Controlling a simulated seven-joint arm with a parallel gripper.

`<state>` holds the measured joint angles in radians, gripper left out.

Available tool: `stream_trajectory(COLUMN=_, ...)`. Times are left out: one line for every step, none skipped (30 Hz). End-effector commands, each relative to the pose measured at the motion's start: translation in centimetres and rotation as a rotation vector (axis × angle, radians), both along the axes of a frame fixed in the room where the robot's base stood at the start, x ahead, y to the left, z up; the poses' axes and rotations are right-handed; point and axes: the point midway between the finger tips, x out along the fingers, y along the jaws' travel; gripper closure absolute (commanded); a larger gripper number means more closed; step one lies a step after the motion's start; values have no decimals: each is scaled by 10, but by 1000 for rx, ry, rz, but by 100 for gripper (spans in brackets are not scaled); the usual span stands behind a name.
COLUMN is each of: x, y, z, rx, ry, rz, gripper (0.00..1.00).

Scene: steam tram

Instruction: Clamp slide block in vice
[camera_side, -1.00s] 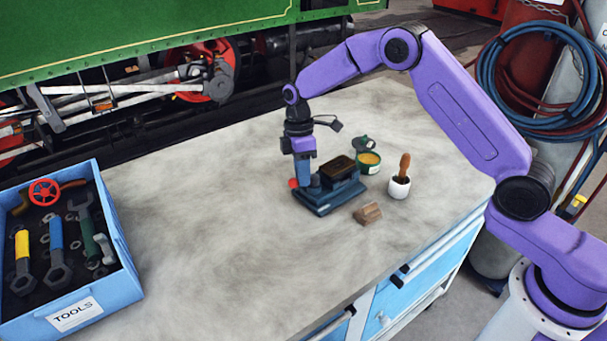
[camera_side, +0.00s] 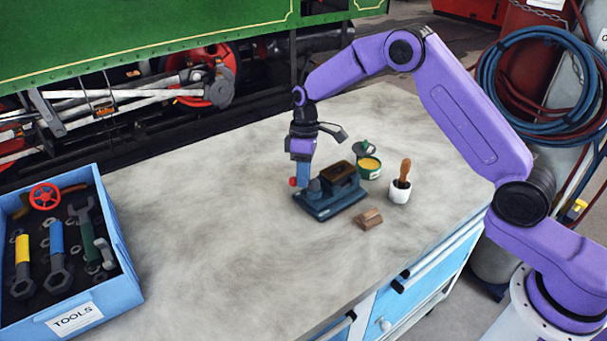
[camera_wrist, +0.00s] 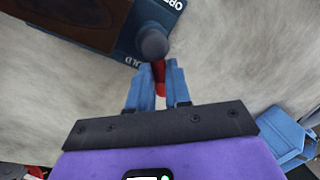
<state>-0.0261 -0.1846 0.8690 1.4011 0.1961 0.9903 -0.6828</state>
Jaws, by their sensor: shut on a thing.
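A dark blue vice (camera_side: 330,206) stands on the bench, with a dark brown-topped block (camera_side: 342,170) seated in it. I take this as the slide block; its brown face (camera_wrist: 90,15) also shows at the upper left of the wrist view. My gripper (camera_side: 303,182) is low at the vice's left end. In the wrist view my gripper (camera_wrist: 158,85) is shut on a red-ended lever (camera_wrist: 159,70) beside the round dark pivot (camera_wrist: 152,43). A red knob (camera_side: 293,181) sticks out left of the fingers. Base lettering is partly hidden.
A small wooden block (camera_side: 368,218) lies in front of the vice. A green tin (camera_side: 369,168) and a white pot with a wooden-handled tool (camera_side: 400,188) stand to its right. A blue tool box (camera_side: 124,262) is at far left. The bench between is clear.

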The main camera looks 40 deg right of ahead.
Motion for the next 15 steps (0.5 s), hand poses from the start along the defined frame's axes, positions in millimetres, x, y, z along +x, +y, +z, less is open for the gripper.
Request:
stream_trajectory(x=2, y=5, z=2, rx=8, ry=-11, rz=-5, gripper=100)
stream_trajectory(x=2, y=5, z=2, rx=8, ry=-11, rz=-6, gripper=100)
stream_trajectory(x=2, y=5, z=2, rx=8, ry=-11, rz=-6, gripper=100)
stream_trajectory(x=3, y=5, z=2, rx=8, ry=-12, rz=-6, gripper=100)
stream_trajectory(x=3, y=5, z=2, rx=8, ry=-12, rz=-6, gripper=100)
stream_trajectory(x=3, y=5, z=2, rx=8, ry=-12, rz=-6, gripper=100)
stream_trajectory(x=3, y=5, z=2, rx=8, ry=-12, rz=-6, gripper=100)
stream_trajectory(x=3, y=5, z=2, rx=8, ry=-12, rz=-6, gripper=100)
stream_trajectory(x=3, y=5, z=2, rx=8, ry=-13, rz=-6, gripper=72)
stream_trajectory(x=3, y=5, z=2, rx=9, ry=-13, rz=-5, gripper=62)
stream_trajectory(x=3, y=5, z=2, rx=8, ry=-12, rz=-5, gripper=57)
stream_trajectory(x=3, y=4, z=2, rx=8, ry=-11, rz=-5, gripper=57)
stream_trajectory(x=2, y=4, z=1, rx=7, ry=-10, rz=-4, gripper=57)
stream_trajectory(x=2, y=3, z=1, rx=6, ry=-9, rz=-5, gripper=57)
stream_trajectory(x=2, y=3, z=1, rx=6, ry=-9, rz=-5, gripper=57)
